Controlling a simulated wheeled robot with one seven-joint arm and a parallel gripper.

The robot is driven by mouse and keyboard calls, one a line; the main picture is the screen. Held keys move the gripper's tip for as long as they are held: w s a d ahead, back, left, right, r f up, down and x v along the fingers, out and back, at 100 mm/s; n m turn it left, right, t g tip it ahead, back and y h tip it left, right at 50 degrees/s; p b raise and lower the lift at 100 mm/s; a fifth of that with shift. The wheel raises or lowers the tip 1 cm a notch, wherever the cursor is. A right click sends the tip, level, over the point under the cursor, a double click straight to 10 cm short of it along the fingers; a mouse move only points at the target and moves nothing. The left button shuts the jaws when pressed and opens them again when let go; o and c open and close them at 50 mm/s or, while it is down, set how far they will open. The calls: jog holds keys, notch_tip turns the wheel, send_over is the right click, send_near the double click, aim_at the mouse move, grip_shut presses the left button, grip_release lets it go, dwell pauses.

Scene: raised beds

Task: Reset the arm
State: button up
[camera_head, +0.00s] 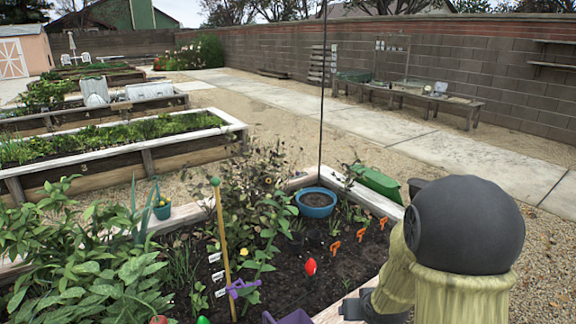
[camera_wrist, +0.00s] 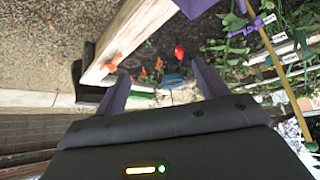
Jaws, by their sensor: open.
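My gripper (camera_wrist: 160,80) shows in the wrist view with its two fingers spread wide and nothing held between them. Beyond the fingers lie the raised bed's pale rim (camera_wrist: 127,40), orange plant markers (camera_wrist: 143,71), a blue pot (camera_wrist: 173,80) and a red object (camera_wrist: 179,52). They look apart from the fingers. In the head view my arm stands at the lower right, bent at a large dark joint, over the near bed's right edge. I cannot clearly make out the fingers there.
The near bed holds leafy plants (camera_head: 90,265), a yellow stake (camera_head: 224,240), a blue pot (camera_head: 317,203), orange markers (camera_head: 361,234) and a red object (camera_head: 310,267). A green box (camera_head: 377,184) sits by its far right corner. A bench (camera_head: 410,96) stands along the wall. Gravel on the right is open.

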jog(key=s+a+r+g+p, duration=0.1)
jog(key=s+r+g, duration=0.15)
jog(key=s, duration=0.45)
jog(key=s+a+r+g, duration=0.2)
jog(key=s+r, duration=0.1)
jog(key=s, duration=0.5)
jog(key=w+p+v, duration=0.2)
jog(key=p+v, duration=0.7)
jog(key=w+r+p+v, duration=0.1)
jog(key=w+p+v, duration=0.1)
jog(key=p+v, duration=0.7)
jog(key=shift+w+r+p, duration=0.2)
jog(key=shift+w+p, duration=0.1)
jog(key=shift+p, duration=0.1)
jog(key=shift+d, duration=0.1)
